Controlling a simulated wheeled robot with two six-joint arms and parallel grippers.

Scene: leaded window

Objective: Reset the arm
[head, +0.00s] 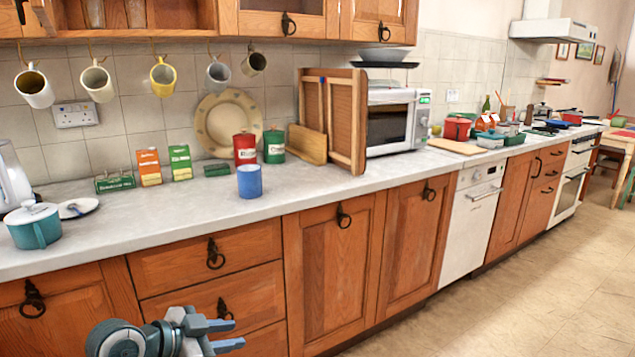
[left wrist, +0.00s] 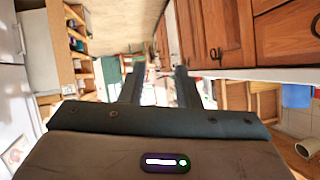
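My left gripper (head: 226,335) is at the bottom of the head view, in front of the wooden drawers and below the counter edge. It points to the right. In the left wrist view its two dark fingers (left wrist: 156,88) stand apart with nothing between them, so it is open and empty. It touches nothing that I can see. My right gripper is in neither view.
The grey counter (head: 330,195) carries a blue mug (head: 249,181), a teal pot (head: 33,226), tea boxes, red and green canisters and a microwave (head: 398,120). Mugs hang above. Wooden drawers (head: 207,257) are behind my gripper. The floor (head: 530,290) at right is clear.

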